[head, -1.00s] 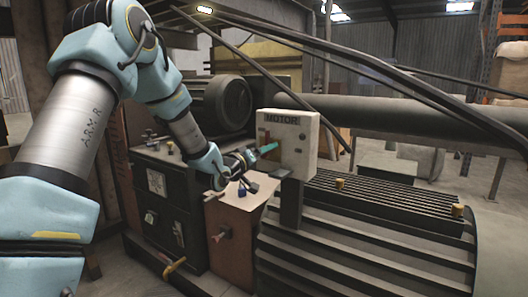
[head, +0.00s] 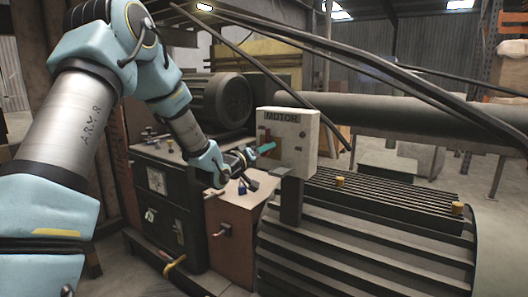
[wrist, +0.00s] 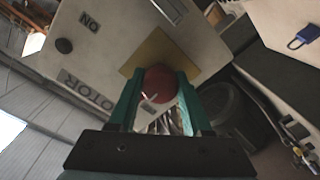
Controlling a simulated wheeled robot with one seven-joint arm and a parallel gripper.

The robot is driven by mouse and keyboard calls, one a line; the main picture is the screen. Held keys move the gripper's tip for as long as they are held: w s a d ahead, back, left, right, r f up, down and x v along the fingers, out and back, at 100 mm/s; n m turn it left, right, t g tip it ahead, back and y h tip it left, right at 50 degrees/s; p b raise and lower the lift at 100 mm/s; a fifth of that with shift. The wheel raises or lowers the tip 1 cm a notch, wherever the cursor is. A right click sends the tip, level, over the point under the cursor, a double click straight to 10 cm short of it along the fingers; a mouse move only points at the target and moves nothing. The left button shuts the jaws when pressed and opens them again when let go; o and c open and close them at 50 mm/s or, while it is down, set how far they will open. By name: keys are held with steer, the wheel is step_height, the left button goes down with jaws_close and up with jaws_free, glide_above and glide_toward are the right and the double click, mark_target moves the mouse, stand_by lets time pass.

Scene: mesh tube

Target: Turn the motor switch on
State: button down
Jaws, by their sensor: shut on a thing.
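The motor switch box (head: 298,152) is a pale box labelled MOTOR, standing on a post at the centre of the head view. In the wrist view the box face (wrist: 105,40) fills the upper left, with the words ON and MOTOR turned by the tilted camera. A red round-ended switch handle (wrist: 161,84) sits in front of a yellow plate (wrist: 150,50) on that face. My gripper (wrist: 160,78) has its green fingers on both sides of the handle, shut on it. In the head view my gripper (head: 267,148) reaches the box from the left, and the handle is hard to make out.
A ribbed motor housing (head: 370,225) stands below and right of the box. A dark cabinet (head: 165,205) and a brown cabinet (head: 231,235) stand under my arm. A blue padlock (wrist: 304,36) lies at the right of the wrist view. Thick cables (head: 400,80) cross overhead.

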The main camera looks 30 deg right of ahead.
steer(key=shift+f+m+b, duration=0.15)
steer(key=shift+m+b, duration=0.25)
steer(key=shift+b, duration=0.25)
steer(key=m+b, duration=0.2)
steer(key=b, duration=0.2)
steer(key=shift+f+m, duration=0.15)
steer(key=shift+m, duration=0.25)
steer(key=m+b, duration=0.5)
steer(key=b, duration=0.2)
steer(key=m+b, duration=0.5)
steer(key=b, duration=0.1)
steer(key=shift+m+b, duration=0.4)
steer(key=m+b, duration=0.3)
steer(key=shift+r+m+b, duration=0.25)
steer(key=shift+m+b, duration=0.05)
steer(key=shift+c, duration=1.7)
jaws_free()
